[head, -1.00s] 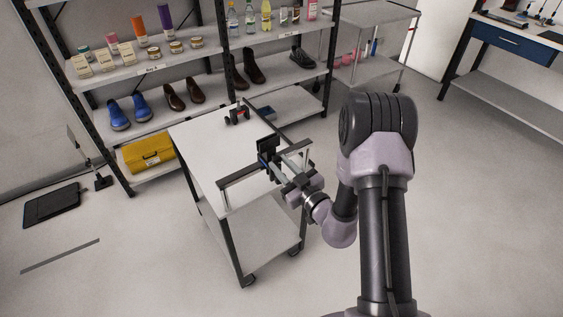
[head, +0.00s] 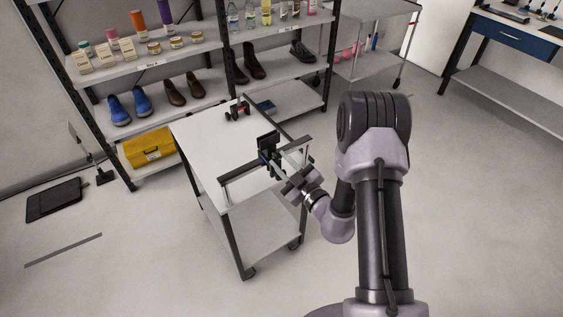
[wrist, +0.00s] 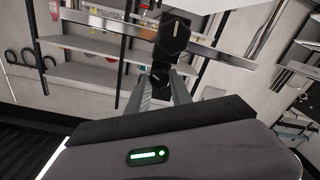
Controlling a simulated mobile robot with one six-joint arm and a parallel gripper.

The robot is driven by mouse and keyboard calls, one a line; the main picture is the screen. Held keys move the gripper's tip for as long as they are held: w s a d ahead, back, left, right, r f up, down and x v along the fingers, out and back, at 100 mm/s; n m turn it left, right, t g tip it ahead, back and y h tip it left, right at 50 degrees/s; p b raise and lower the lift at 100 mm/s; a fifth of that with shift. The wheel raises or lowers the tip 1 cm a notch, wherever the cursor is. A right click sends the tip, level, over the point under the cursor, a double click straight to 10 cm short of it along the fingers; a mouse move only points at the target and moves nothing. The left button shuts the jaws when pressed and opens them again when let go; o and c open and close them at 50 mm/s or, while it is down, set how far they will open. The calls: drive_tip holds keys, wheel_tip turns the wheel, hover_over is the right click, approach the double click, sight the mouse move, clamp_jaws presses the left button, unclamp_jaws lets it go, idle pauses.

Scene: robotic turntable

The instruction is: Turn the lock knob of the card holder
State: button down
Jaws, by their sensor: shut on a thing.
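The card holder (head: 268,144) is a black upright piece at the cart's right edge. In the wrist view it appears as a black block (wrist: 173,36) with a white line on its face. Below this block, a small dark part, the lock knob (wrist: 160,72), sits between my fingertips. My gripper (head: 268,160) reaches in from the lower right. In the wrist view my gripper (wrist: 161,80) has its two grey fingers closed on the knob. The fingers hide part of the knob, so its turn angle cannot be told.
The white-topped cart (head: 205,150) has raised bars (head: 240,180) beside my gripper. A small black and red item (head: 237,112) stands at its back. Behind are shelves with shoes (head: 173,92), bottles and a yellow case (head: 148,148). The floor right of my arm is clear.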

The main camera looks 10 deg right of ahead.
drive_tip(key=c, duration=1.1)
unclamp_jaws()
drive_tip(key=p+v, duration=0.2)
drive_tip(key=v, duration=1.5)
drive_tip(key=shift+s+d, duration=0.1)
drive_tip(key=shift+s, duration=0.1)
